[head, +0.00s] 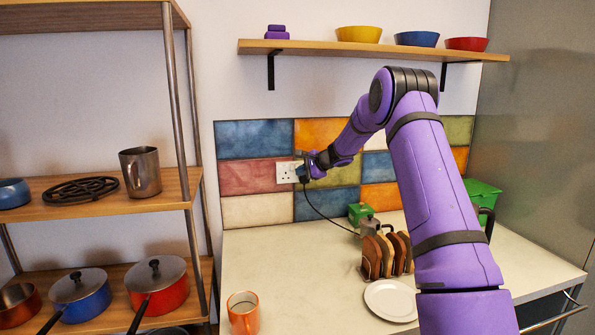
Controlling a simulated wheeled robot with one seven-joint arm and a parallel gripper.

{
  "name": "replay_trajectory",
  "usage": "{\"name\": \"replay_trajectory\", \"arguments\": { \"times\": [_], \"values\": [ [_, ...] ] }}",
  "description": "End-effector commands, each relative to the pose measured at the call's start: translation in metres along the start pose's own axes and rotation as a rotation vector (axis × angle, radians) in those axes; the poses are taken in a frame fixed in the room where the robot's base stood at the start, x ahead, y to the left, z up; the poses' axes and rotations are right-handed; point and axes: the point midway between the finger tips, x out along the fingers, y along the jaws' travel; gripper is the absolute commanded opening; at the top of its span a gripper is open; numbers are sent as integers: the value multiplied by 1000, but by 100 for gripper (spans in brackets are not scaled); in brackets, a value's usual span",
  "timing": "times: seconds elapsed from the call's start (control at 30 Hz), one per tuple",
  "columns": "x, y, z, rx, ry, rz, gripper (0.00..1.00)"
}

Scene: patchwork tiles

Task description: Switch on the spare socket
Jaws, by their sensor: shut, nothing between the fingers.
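A white wall socket plate (286,172) is set in the coloured tiles left of centre. Its left outlet is bare, with its pin holes showing. A dark plug (303,178) sits at its right part, with a black cable running down to the counter. My gripper (306,168) is shut and empty, at the right end of the plate, close to or over the plug. I cannot tell whether it touches the plate. The switches are too small or hidden to read, so their positions cannot be told.
A wall shelf (300,46) with bowls is above. A rack with pans (158,284) stands left.

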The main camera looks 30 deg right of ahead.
Motion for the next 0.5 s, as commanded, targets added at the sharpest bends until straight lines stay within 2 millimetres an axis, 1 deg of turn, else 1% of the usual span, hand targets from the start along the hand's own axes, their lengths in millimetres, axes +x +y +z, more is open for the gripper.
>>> {"name": "replay_trajectory", "arguments": {
  "times": [0.03,0.2,0.5],
  "values": [
    [5,-2,-3,-2,0,1,0],
    [15,-11,-11,0,0,0,0],
    [22,-16,-16,1,0,0,0]
  ]
}}
